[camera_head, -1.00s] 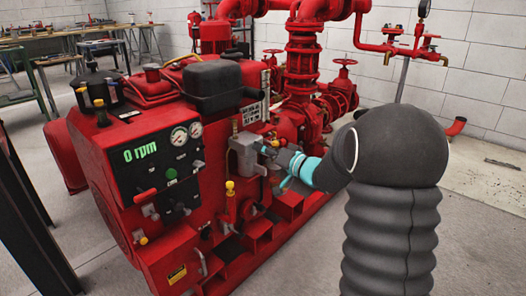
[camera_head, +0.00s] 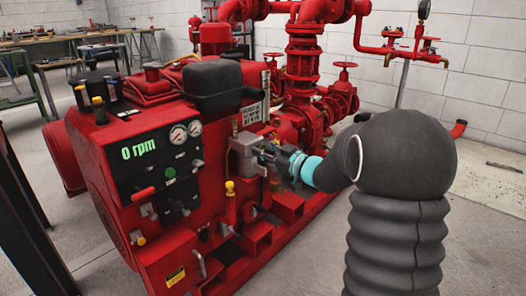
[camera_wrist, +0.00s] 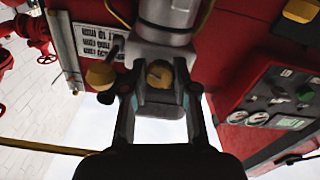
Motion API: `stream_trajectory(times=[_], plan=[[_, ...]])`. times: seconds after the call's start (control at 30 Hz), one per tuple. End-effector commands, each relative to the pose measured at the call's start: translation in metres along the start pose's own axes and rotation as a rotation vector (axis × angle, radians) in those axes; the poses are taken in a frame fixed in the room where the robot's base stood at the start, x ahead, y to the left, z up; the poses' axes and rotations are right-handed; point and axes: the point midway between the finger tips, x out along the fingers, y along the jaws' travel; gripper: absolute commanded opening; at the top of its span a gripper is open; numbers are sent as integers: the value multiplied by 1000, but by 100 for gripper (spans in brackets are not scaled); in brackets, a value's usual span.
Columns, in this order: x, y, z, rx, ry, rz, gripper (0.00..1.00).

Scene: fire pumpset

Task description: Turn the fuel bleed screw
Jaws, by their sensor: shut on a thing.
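The fuel bleed screw appears to be the small brass-yellow round fitting (camera_wrist: 158,74) on the grey filter housing (camera_wrist: 160,104). In the wrist view it sits between the two fingers of my gripper (camera_wrist: 160,90), which are shut on it from both sides. The exact contact at the fingertips is dark and hard to make out. In the head view my gripper (camera_head: 270,156) is up against the right side of the grey housing (camera_head: 243,158) on the red engine. The screw itself is hidden there by the gripper.
A yellow knob (camera_wrist: 101,75) sits close to the left finger. The black control panel (camera_head: 160,165) reads 0 rpm. Red pipes and valves (camera_head: 302,70) rise behind.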

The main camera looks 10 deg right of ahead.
Motion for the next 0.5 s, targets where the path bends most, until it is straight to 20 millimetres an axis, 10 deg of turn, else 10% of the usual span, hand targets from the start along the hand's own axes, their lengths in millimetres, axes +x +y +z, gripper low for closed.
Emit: stream_trajectory(times=[0.5], plan=[[0, -2, 2, -409, -3, -3, 0]])
